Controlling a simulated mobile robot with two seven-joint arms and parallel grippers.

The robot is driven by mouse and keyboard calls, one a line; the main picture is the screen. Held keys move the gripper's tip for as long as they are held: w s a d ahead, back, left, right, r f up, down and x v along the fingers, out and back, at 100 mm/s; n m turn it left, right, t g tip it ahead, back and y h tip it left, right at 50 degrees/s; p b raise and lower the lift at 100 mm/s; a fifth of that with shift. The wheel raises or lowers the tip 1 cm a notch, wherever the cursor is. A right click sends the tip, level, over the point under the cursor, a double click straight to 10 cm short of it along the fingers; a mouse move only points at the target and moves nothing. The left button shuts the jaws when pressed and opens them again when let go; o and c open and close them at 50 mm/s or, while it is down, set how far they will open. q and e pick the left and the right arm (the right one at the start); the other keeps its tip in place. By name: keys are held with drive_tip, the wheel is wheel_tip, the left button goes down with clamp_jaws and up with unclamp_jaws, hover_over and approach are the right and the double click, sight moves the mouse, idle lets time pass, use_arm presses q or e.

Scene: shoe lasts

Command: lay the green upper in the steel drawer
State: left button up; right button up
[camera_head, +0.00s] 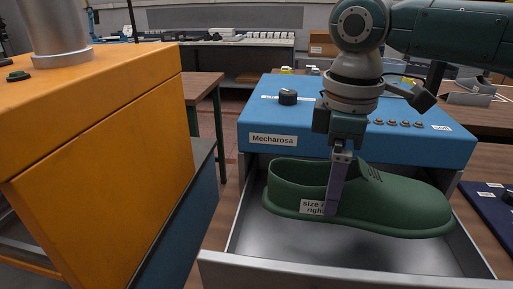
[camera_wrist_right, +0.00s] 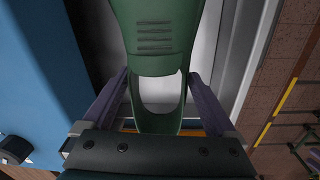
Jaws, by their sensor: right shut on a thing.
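The green upper (camera_head: 395,204), a low shoe shape with a white size label on its side, is over the open steel drawer (camera_head: 300,262). My right gripper (camera_head: 334,205) comes down from above and is shut on the green upper, one finger across its near side by the label. The upper's right end overlaps the drawer's right wall in the picture; I cannot tell whether its sole touches the drawer floor. In the right wrist view the upper (camera_wrist_right: 155,45) lies between both fingers (camera_wrist_right: 158,78). My left gripper is not in view.
The drawer comes out of a blue box (camera_head: 273,140) labelled Mecharosa, with knobs on top. An orange cabinet (camera_head: 110,160) stands close at the left. A dark blue mat (camera_head: 490,205) lies at the right. Bare drawer floor shows in front of the upper.

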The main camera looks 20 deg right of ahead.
drive_tip(key=shift+d+f+b, duration=0.2)
drive_tip(key=shift+f+b, duration=1.8)
drive_tip(key=shift+f, duration=0.6)
drive_tip(key=shift+f+b, duration=0.85)
drive_tip(key=shift+f, duration=1.25)
drive_tip(key=shift+f, duration=0.2)
drive_tip(key=o, duration=1.1)
drive_tip(key=shift+r, duration=0.1)
